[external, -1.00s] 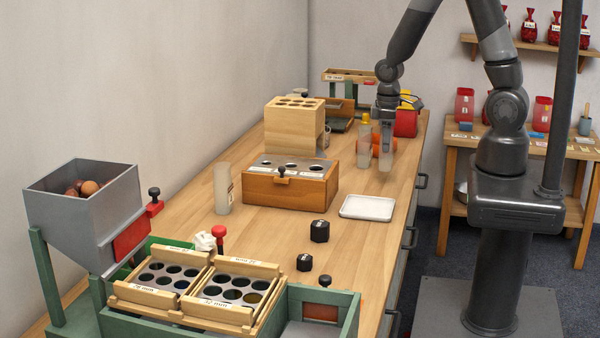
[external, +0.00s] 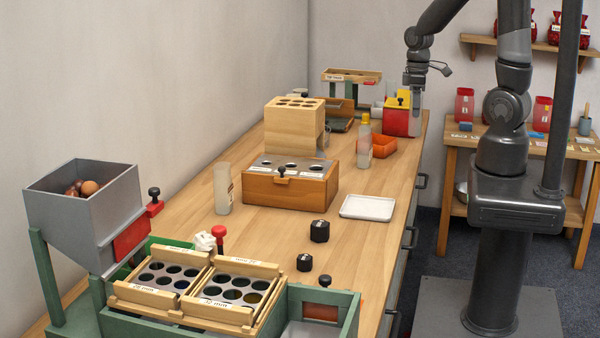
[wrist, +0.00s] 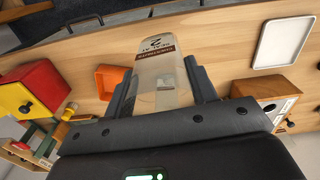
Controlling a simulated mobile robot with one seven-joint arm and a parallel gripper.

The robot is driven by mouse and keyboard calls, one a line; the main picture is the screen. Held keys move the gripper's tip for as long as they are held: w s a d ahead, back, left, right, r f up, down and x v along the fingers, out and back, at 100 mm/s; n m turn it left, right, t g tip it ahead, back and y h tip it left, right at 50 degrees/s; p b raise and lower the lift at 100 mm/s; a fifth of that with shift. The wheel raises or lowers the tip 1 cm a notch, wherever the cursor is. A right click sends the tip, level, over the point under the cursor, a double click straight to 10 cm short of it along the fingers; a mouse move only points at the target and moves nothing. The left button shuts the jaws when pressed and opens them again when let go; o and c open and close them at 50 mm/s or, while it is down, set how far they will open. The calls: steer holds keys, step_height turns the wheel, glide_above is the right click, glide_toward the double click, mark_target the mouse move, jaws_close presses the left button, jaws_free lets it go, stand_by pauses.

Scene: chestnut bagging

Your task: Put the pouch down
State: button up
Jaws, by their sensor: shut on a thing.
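The pouch (wrist: 158,65) is a clear, pale bag with printed lettering and a figure 2. In the wrist view it sits between the two dark fingers of my gripper (wrist: 160,92), which is shut on it. In the external view my gripper (external: 415,98) is at the far right end of the bench, beside the red and yellow box. The pouch is hard to make out there. In the wrist view the wooden bench top (wrist: 200,35) lies beyond the pouch, apparently below it; I cannot tell the gap.
An orange tray (external: 383,147) and a yellow-capped bottle (external: 364,145) stand near the red and yellow box (external: 397,120). A white tray (external: 367,207) lies nearer. A wooden box with holes (external: 290,185) stands left of it. The bench's right edge is close to my gripper.

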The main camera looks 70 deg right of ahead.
steer(key=r, duration=0.7)
steer(key=w+r, duration=0.1)
steer(key=r, duration=0.2)
steer(key=shift+r, duration=0.15)
steer(key=w+a+r+n, duration=0.1)
steer(key=w+r+n, duration=0.1)
steer(key=w, duration=0.5)
steer(key=w+a+r+n, duration=0.2)
steer(key=w, duration=0.5)
steer(key=w+a+r+n, duration=0.1)
steer(key=w+a+n, duration=0.5)
steer(key=w+a, duration=1.5)
steer(key=w+a+f+n, duration=0.2)
steer(key=a, duration=0.7)
steer(key=w+a+f+n, duration=0.2)
steer(key=a+n, duration=0.1)
steer(key=a, duration=0.7)
steer(key=w+a+f+n, duration=0.1)
steer(key=a+f+n, duration=0.1)
steer(key=a, duration=0.7)
steer(key=f, duration=2.1)
steer(key=shift+w+f, duration=0.15)
steer(key=shift+w, duration=0.1)
steer(key=shift+f, duration=0.1)
